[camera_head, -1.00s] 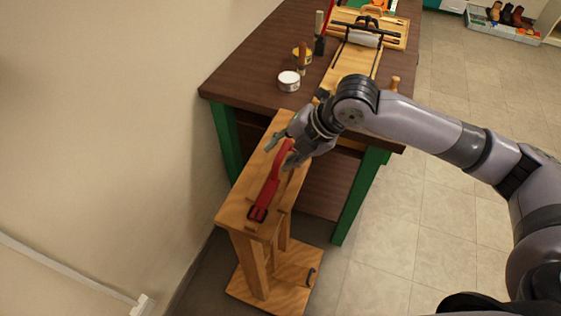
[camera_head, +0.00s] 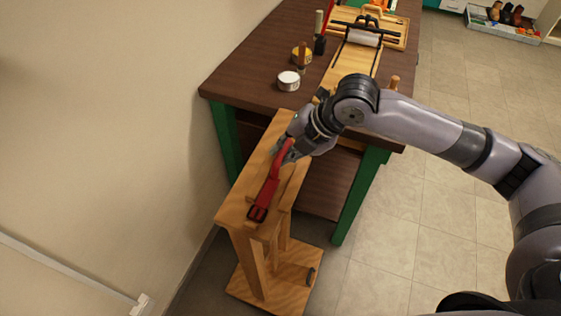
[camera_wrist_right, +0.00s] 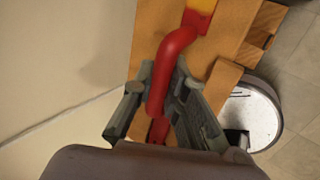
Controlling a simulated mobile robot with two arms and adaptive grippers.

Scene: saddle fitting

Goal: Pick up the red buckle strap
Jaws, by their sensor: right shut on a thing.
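The red buckle strap (camera_head: 269,185) lies along the top of a narrow wooden stand (camera_head: 236,207), its dark buckle at the near end. Its far end rises in a curve into my right gripper (camera_head: 287,150). In the right wrist view, the right gripper (camera_wrist_right: 160,110) has its fingers on both sides of the red strap (camera_wrist_right: 167,62), shut on it. The near part of the strap still lies against the wood. My left gripper is not in view.
A dark workbench (camera_head: 240,75) with green legs stands behind the stand. A wall is close on the left. Open tiled floor is on the right.

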